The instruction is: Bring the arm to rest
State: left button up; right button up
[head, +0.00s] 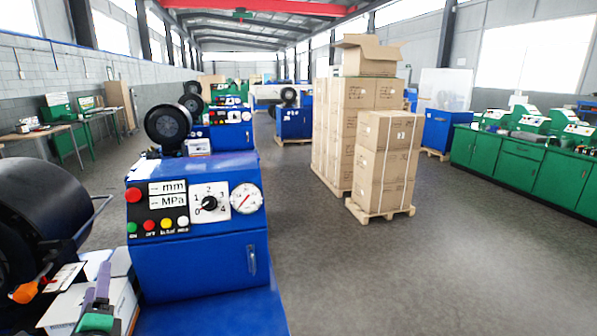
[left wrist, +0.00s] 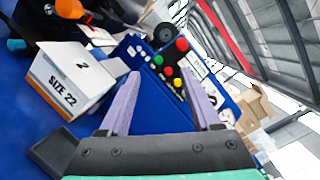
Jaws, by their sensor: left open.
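My left gripper (head: 97,300) shows at the lower left of the head view, low in front of the blue crimper machine (head: 195,262). In the left wrist view its two purple fingers (left wrist: 165,108) are spread apart with nothing between them. Past the fingers, the crimper's panel with coloured buttons (left wrist: 175,68) shows. A white box marked SIZE 22 (left wrist: 68,80) stands beside the left finger in that view, apart from it as far as I can tell. My right gripper is not in either view.
The crimper's panel (head: 190,205) carries a dial and a gauge. A black drum (head: 35,215) and an orange-tipped part (head: 25,292) stand at the left. Stacked cartons on a pallet (head: 380,214) stand right of centre. Green cabinets (head: 515,165) line the right. The grey floor between is clear.

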pick_arm(q)
jog(key=s+d+f+n+g+h, duration=0.3)
jog(key=f+n, duration=0.3)
jog(key=f, duration=0.3)
jog(key=s+d+f+n+g+h, duration=0.25)
jog(key=d+f+n+g, duration=0.2)
jog(key=f, duration=0.45)
jog(key=s+d+f+n+g+h, duration=0.4)
jog(key=s+d+f+n+h, duration=0.2)
jog(key=s+d+f, duration=0.3)
notch_tip(320, 180, down, 26)
jog(key=g+b, duration=0.1)
jog(key=b, duration=0.4)
jog(key=s+a+f+g+b, duration=0.1)
jog(key=s+f+b, duration=0.4)
jog(key=s+f, duration=1.2)
notch_tip(320, 180, down, 4)
jog(key=shift+s+a+r+y, duration=0.1)
jog(key=shift+s+a+y, duration=0.35)
jog(key=shift+a, duration=0.45)
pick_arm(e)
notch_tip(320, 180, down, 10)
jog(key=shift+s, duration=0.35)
pick_arm(q)
jog(key=shift+m+g, duration=0.25)
